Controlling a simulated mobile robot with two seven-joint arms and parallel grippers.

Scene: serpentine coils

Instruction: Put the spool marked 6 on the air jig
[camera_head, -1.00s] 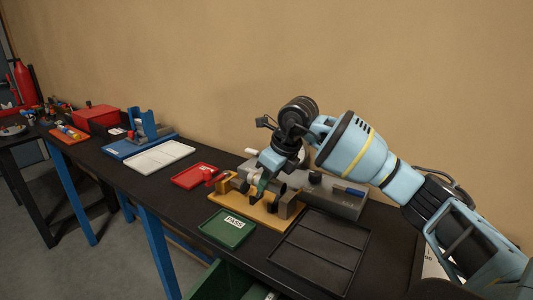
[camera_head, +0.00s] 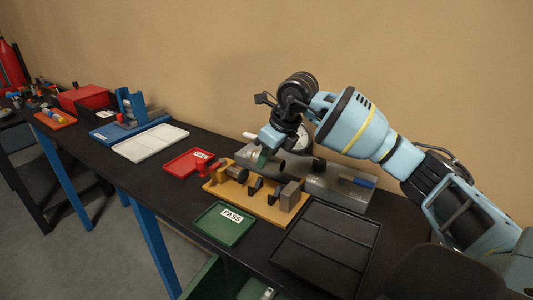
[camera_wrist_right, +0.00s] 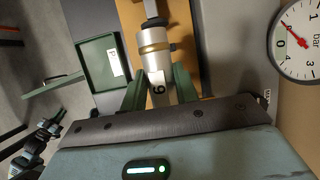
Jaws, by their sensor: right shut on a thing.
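My right gripper (camera_head: 262,160) is shut on the spool marked 6 (camera_wrist_right: 157,70). In the right wrist view the spool is a silver-grey cylinder with a tan band, and the 6 faces the camera between the green fingers. In the head view the gripper mostly hides the spool. The grey air jig (camera_head: 335,185) stands at the back of the bench, with a round bar gauge (camera_wrist_right: 300,40) that is partly behind the gripper in the head view. The gripper is above the left part of the jig; contact cannot be told.
A tan fixture (camera_head: 262,208) with dark posts lies in front of the jig. A green PASS tray (camera_head: 223,224), a red tray (camera_head: 184,163) and a black divided tray (camera_head: 325,245) surround it. A white tray (camera_head: 150,143) lies farther left.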

